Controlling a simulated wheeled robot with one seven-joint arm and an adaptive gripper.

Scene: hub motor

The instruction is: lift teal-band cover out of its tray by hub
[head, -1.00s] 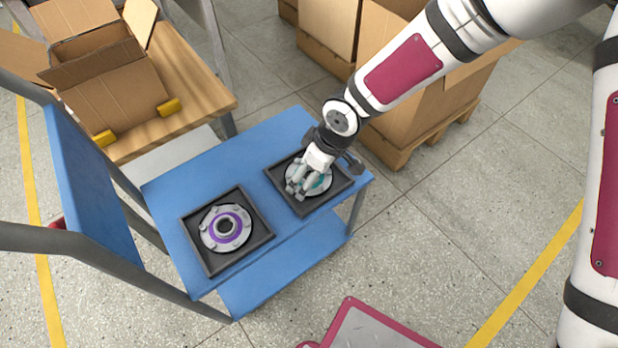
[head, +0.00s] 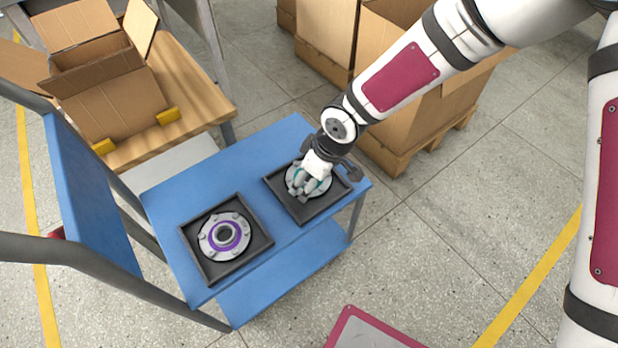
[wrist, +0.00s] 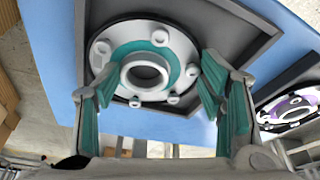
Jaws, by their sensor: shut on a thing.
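The teal-band cover (head: 322,187) is a grey round flange with bolts, a teal ring and a raised central hub. My gripper (head: 301,188) reaches down over it, shut on the cover, with fingers hiding part of it. In the wrist view the teal-padded fingers (wrist: 157,92) stand on either side of the hub of the cover (wrist: 185,68). Its dark square tray (head: 302,219) is beneath. The cover overlaps the tray's far rim in the head view and appears raised above the tray floor. The exact height is hard to tell.
A second dark tray (head: 211,279) with a purple-band cover (head: 243,239) sits on the left of the blue cart (head: 205,175). An open cardboard box (head: 115,103) stands on a wooden table behind. Large cartons on a pallet (head: 400,158) stand behind my arm.

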